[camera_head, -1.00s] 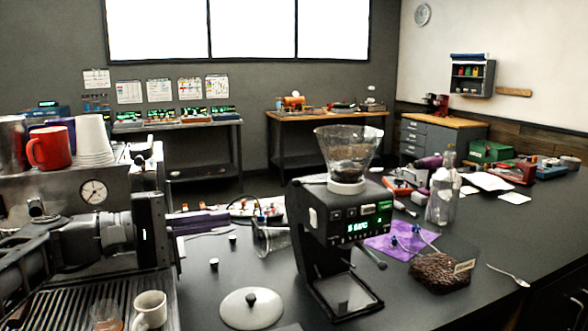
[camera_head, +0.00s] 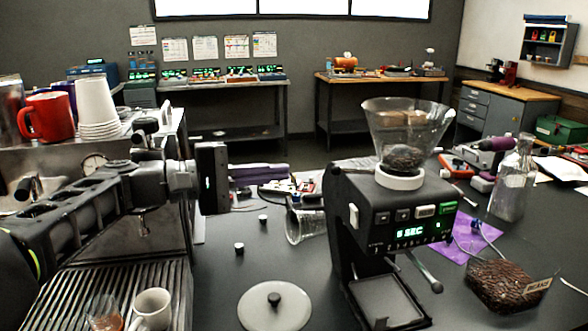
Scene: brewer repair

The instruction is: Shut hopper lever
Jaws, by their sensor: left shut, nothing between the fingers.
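The grinder (camera_head: 395,215) stands on the dark counter, right of centre, with a lit green display. Its clear funnel hopper (camera_head: 405,125) holds some dark beans above a white collar (camera_head: 400,178). A thin dark lever with a rounded end (camera_head: 431,279) slants down from the grinder's lower right side; I cannot tell if this is the hopper lever. My left gripper (camera_head: 212,178) comes in from the left, shut and empty, clearly apart from the grinder and left of it. My right gripper is not in view.
An espresso machine with a ribbed drip tray (camera_head: 95,295) fills the left, with a red mug (camera_head: 45,117) on top. A bean bag (camera_head: 502,285) and a clear bottle (camera_head: 513,180) stand right.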

